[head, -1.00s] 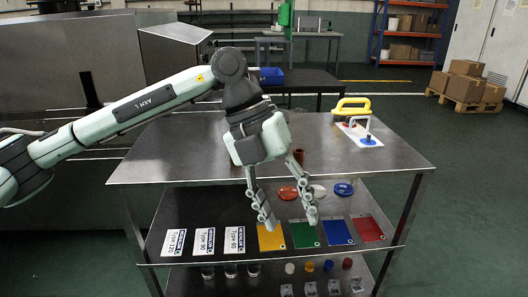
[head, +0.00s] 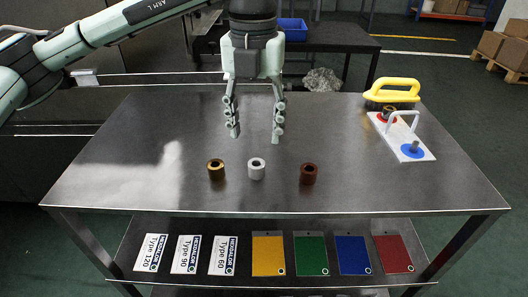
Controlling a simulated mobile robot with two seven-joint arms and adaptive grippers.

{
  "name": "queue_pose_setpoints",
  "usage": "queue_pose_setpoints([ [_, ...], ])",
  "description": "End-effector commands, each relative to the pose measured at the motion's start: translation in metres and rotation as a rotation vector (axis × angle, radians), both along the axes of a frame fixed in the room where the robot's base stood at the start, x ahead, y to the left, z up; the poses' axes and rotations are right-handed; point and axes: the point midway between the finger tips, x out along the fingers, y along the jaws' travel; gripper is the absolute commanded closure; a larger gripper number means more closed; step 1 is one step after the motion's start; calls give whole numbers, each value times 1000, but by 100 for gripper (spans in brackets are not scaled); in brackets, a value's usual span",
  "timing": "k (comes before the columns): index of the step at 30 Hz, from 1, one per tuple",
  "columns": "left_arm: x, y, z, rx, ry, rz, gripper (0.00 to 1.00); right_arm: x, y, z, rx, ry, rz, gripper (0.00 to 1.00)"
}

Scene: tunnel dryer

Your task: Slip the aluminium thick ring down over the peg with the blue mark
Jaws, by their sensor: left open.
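The silvery aluminium thick ring (head: 256,169) stands on the steel table, between a brass-coloured ring (head: 216,170) and a brown ring (head: 308,174). My left gripper (head: 256,132) points down with its fingers apart and nothing between them. In the picture it is just above the aluminium ring, apart from it. A white plate (head: 425,151) lies at the table's right side. The grey peg with the blue mark (head: 413,147) stands at its near end, bare. A red mark (head: 386,117) with another peg is at its far end. My right gripper is out of view.
A pale arched handle (head: 403,114) rises over the plate between the marks. A yellow-handled tool (head: 392,91) stands behind it. The table is clear between the rings and the plate. A lower shelf holds labelled cards and coloured plates (head: 311,255).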

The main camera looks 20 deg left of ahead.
Motion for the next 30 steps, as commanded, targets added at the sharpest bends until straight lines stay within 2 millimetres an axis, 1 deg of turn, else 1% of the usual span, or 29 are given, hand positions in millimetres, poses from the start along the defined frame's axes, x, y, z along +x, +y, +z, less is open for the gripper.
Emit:
queue_pose_setpoints([
  [1, -1, 0, -6, 2, 3, 0, 48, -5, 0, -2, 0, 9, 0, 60],
  [3, -1, 0, -14, 1, 4, -1, 48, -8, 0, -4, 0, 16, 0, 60],
  [8, -1, -1, -32, 1, 4, -1, 48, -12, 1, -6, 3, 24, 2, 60],
  [10, -1, -1, -42, 1, 4, -1, 48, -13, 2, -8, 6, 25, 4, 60],
  [15, -1, -1, -67, 1, 4, 0, 48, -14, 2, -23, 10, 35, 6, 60],
  [18, -1, -2, -73, -1, 1, 0, 48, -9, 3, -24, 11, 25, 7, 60],
  [24, -1, -2, -74, -1, 1, 0, 48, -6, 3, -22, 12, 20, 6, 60],
  [25, -1, -2, -74, -1, 1, 0, 49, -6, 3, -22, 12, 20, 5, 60],
  [26, -1, -2, -74, -1, 1, 0, 53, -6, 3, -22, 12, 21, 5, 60],
  [30, -1, -2, -74, -1, 1, 0, 70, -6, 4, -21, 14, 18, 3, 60],
])
